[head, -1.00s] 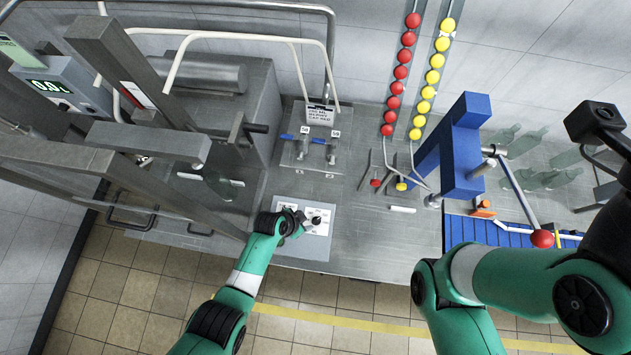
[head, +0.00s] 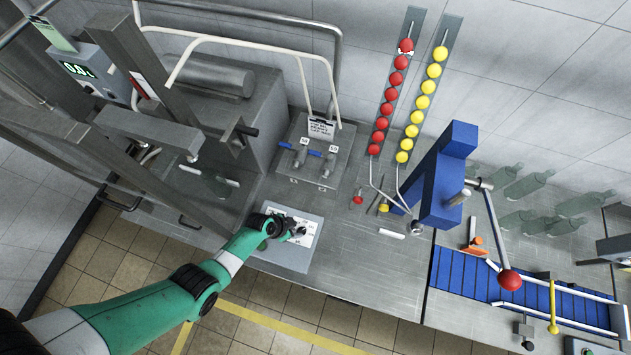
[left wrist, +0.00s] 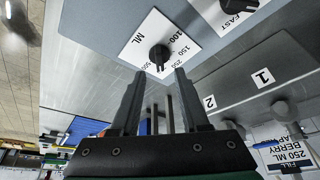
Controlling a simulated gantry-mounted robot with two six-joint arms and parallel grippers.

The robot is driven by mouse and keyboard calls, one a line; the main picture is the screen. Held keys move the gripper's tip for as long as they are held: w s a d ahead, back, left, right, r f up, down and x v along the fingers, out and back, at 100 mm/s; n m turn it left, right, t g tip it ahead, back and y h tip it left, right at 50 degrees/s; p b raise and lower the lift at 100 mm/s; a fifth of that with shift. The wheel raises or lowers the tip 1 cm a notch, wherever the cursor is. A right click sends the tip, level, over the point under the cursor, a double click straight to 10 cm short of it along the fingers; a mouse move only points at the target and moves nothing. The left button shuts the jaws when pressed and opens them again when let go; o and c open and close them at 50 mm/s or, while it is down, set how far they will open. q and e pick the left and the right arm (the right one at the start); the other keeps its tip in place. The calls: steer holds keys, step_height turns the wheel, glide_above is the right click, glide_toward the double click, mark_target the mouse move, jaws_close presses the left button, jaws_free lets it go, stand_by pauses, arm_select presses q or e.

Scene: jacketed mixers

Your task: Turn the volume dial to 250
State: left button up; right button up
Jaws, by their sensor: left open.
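The volume dial (left wrist: 159,54) is a small black knob on a white plate (left wrist: 150,35) marked ML, with 100, 150 and other numbers around it. In the left wrist view it lies just beyond and between the fingertips of my left gripper (left wrist: 160,80). The fingers are apart, with a visible gap, and nothing is held. Where the knob's pointer stands is hard to read. In the head view my left gripper (head: 298,231) is over the control panel (head: 284,259) and partly hides it. My right gripper is not in view.
A second black knob (left wrist: 232,5) with a FAST mark sits beside the dial. Two valves with blue handles (head: 300,152) stand behind the panel. Red balls (head: 382,123) and yellow balls (head: 416,116) line two rails. A blue stand (head: 440,180) is farther right.

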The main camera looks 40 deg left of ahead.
mark_target(301, 230)
arm_select(q)
steer(key=b+x, duration=0.2)
steer(key=x, duration=0.2)
steer(key=shift+f, duration=0.4)
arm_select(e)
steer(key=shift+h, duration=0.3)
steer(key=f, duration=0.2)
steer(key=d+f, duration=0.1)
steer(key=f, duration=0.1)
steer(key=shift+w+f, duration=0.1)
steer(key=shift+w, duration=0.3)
arm_select(q)
steer(key=shift+c, duration=0.2)
jaws_close()
